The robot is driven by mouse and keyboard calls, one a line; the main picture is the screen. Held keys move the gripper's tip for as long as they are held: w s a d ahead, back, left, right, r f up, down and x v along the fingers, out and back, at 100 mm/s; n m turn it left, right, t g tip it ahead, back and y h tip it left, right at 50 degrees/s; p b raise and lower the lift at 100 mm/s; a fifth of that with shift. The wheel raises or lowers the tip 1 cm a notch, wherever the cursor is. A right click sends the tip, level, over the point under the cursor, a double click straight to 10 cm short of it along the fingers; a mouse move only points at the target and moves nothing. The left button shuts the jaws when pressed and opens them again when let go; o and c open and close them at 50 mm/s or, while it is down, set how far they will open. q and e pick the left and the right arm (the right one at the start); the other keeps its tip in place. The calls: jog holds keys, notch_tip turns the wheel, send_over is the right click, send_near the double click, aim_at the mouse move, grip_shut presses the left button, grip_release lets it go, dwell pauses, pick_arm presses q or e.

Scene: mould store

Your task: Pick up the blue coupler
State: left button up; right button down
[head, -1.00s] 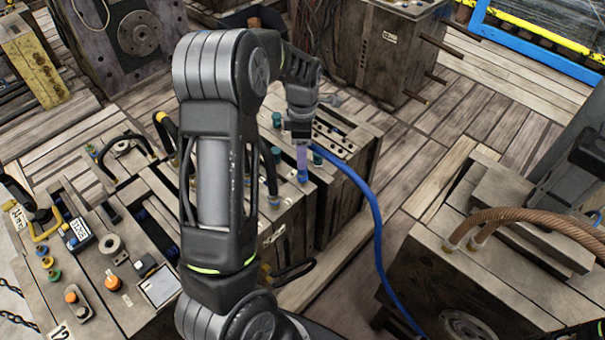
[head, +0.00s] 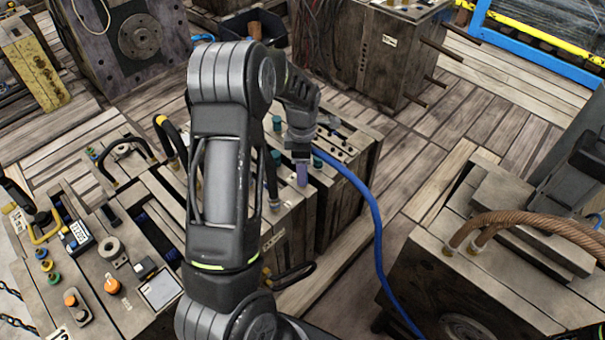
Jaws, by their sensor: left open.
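The blue coupler (head: 302,174), a small upright blue-violet piece, stands on top of the wooden-looking mould block beside the blue hose. My left gripper (head: 301,157) points down right over it, with its fingertips at the coupler's upper part. The jaws are open. The gripper hides the coupler's top, and I cannot tell whether the fingers touch it. My right gripper is not in view.
A blue hose (head: 377,235) runs from beside the gripper down to the floor. Green fittings (head: 317,160) stand close by. A bench with buttons and a meter (head: 78,234) is at left. A block with a brown hose (head: 540,222) is at right.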

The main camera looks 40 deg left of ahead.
pick_arm(q)
notch_tip(320, 180, down, 2)
jog(key=shift+f, duration=0.25)
jog(key=shift+c, duration=0.3)
grip_shut()
dwell(0.5)
